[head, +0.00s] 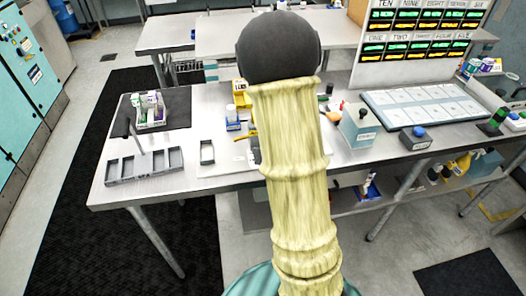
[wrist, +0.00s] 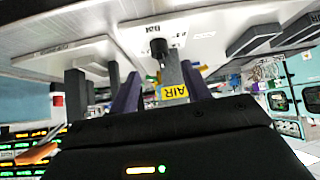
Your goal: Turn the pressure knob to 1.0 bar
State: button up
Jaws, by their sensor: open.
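The black pressure knob (wrist: 158,47) shows in the wrist view, on a pale surface with small dark print too small to read. My gripper (wrist: 161,70) is open, its two dark purple fingers pointing toward the surface. The knob lies between and just beyond the fingertips in the picture; I cannot tell whether either finger touches it. A grey post and a yellow label reading AIR (wrist: 174,92) show between the fingers. In the head view my arm hides the gripper and the knob. A yellow part (head: 240,90) shows left of my arm there.
The steel table (head: 110,190) carries a grey compartment tray (head: 145,166) and a box of small packs (head: 151,112) at left. A grey box (head: 358,125), a button box (head: 415,138) and a white-celled panel (head: 425,105) stand at right. A lit sign board (head: 400,73) stands behind.

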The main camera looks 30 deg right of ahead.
jog(key=x, duration=0.6)
jog(key=shift+w+f, duration=0.25)
jog(key=shift+f, duration=0.05)
jog(key=shift+c, duration=0.5)
jog(key=c, duration=0.9)
